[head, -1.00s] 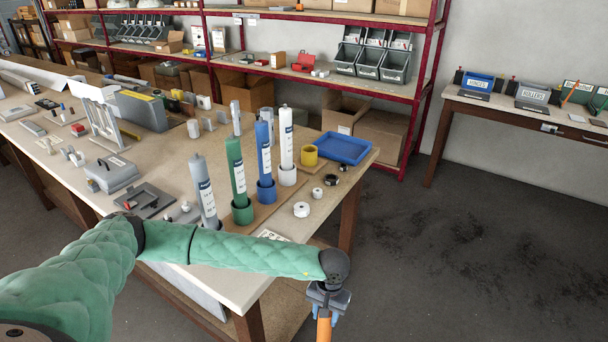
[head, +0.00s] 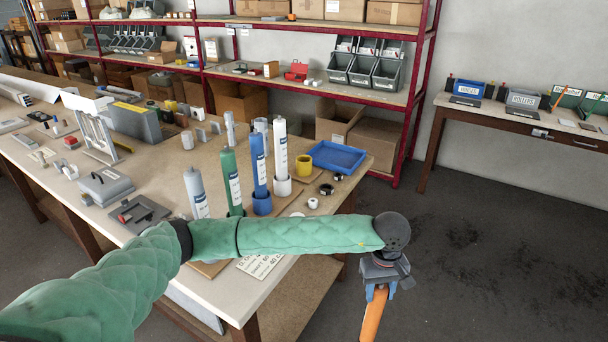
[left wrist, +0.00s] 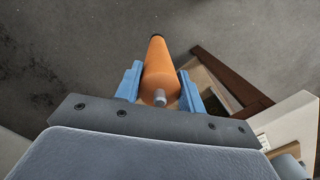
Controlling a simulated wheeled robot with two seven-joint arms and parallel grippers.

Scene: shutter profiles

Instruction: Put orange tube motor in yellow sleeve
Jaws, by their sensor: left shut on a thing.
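The orange tube motor (head: 374,314) hangs below my left gripper (head: 380,291), which is shut on it. The motor tilts slightly, and its lower end runs out of the head view. In the left wrist view the orange motor (left wrist: 160,72) sits between the two blue fingers of my left gripper (left wrist: 160,92), with a metal stub at its near end. The gripper is off the table's right front edge, over the floor. The yellow sleeve (head: 304,166) stands empty of any tube near the table's far right, beside the blue tray. My right gripper is not in view.
Grey, green, blue and white tubes stand in sleeves along the table (head: 150,215), left of the yellow sleeve; the white tube (head: 280,150) is nearest it. The blue tray (head: 331,158) and small rings lie near the right edge. Open floor (head: 480,260) lies to the right.

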